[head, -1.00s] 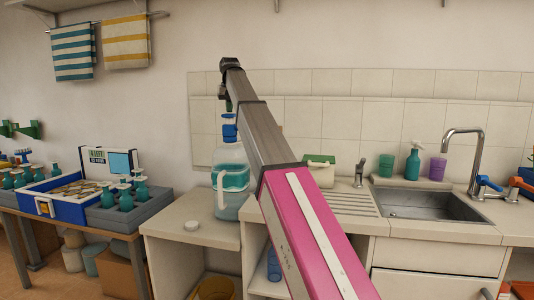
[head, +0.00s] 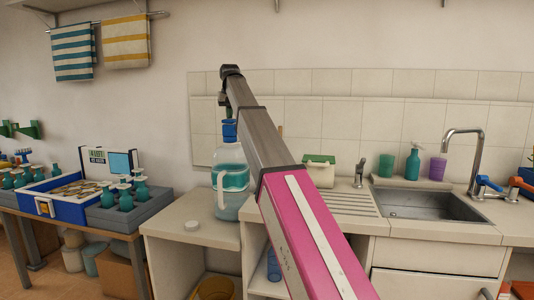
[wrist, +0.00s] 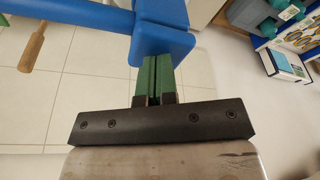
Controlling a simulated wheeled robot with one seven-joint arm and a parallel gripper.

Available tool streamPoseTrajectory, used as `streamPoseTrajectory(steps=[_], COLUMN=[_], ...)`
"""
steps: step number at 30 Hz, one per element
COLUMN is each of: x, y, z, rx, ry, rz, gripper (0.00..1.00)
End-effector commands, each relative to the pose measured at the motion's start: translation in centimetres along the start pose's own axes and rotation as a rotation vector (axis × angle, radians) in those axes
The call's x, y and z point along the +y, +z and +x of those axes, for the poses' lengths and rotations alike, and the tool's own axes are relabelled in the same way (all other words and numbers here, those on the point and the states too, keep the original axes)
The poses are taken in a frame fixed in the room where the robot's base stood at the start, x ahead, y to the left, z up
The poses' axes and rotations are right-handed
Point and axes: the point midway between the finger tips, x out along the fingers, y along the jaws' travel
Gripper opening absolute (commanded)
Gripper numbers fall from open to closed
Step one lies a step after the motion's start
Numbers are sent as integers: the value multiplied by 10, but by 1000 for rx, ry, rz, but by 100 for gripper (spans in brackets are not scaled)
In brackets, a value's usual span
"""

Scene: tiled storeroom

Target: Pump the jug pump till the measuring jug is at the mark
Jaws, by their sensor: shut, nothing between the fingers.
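A large clear jug (head: 230,202) with teal liquid stands on the low counter left of the sink. Its blue pump (head: 229,131) sits on top. In the wrist view the blue pump head (wrist: 162,38) lies just beyond my fingertips, with a blue bar running left. My gripper (wrist: 157,72) has green fingers shut together with nothing between them. It points down over the pump head and appears to touch it. In the head view my gripper (head: 228,112) is small, directly above the pump. I cannot make out a separate measuring jug or its mark; my arm hides part of the counter.
A table with teal pump bottles (head: 139,189) stands left.

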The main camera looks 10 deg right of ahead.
Motion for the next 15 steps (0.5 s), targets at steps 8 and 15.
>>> streamPoseTrajectory(steps=[8,15], x=[0,0], y=[0,-4], z=[-2,-15], rx=[-1,-1], ry=[0,0], rz=[0,0], gripper=[0,0])
